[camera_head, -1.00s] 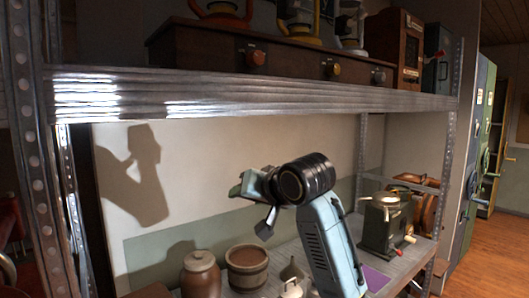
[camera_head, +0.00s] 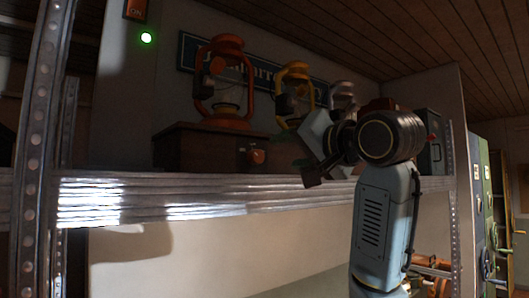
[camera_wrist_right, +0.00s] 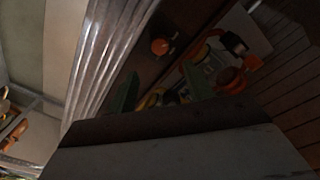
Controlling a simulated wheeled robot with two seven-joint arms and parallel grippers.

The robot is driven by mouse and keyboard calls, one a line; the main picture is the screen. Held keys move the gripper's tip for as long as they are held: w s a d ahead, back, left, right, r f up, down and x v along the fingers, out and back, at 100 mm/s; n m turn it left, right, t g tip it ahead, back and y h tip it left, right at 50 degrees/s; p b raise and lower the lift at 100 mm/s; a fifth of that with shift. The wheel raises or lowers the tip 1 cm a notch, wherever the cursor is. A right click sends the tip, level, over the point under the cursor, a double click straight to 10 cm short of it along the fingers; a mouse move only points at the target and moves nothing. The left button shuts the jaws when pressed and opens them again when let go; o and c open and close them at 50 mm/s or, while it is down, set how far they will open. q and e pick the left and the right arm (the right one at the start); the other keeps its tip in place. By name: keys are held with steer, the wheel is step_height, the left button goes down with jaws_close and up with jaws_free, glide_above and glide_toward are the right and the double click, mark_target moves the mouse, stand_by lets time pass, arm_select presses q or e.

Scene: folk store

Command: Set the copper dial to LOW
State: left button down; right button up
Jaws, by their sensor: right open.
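The copper dial (camera_head: 257,156) is a round orange-brown knob on the front of a dark wooden box (camera_head: 190,150) on the upper shelf. It also shows in the right wrist view (camera_wrist_right: 160,46), beyond my fingers; its pointer setting and any labels are too small to read. My right gripper (camera_head: 297,158) is open and empty, to the right of the dial and apart from it. Its two greenish fingers also show in the right wrist view (camera_wrist_right: 157,84). My right gripper and arm hide the right part of the box and its other dials. My left gripper is not in view.
Orange (camera_head: 221,88), yellow (camera_head: 296,75) and grey (camera_head: 343,88) lanterns stand above the box. The metal shelf edge (camera_head: 200,196) runs below it, and a perforated post (camera_head: 33,150) stands at left. A green light (camera_head: 147,38) glows on the wall.

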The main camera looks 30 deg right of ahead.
mark_target(260, 157)
steer(key=w+p, duration=0.2)
steer(key=w, duration=0.7)
steer(key=shift+w+p, duration=0.25)
steer(key=shift+p, duration=0.05)
steer(key=shift+c, duration=0.4)
steer(key=c, duration=0.9)
steer(key=shift+a+m, duration=0.1)
steer(key=shift+m, duration=0.3)
steer(key=m, duration=0.5)
steer(key=shift+p, duration=0.4)
steer(key=m, duration=0.2)
steer(key=m+p, duration=0.1)
steer(key=m, duration=0.2)
steer(key=shift+m+g+y, duration=0.3)
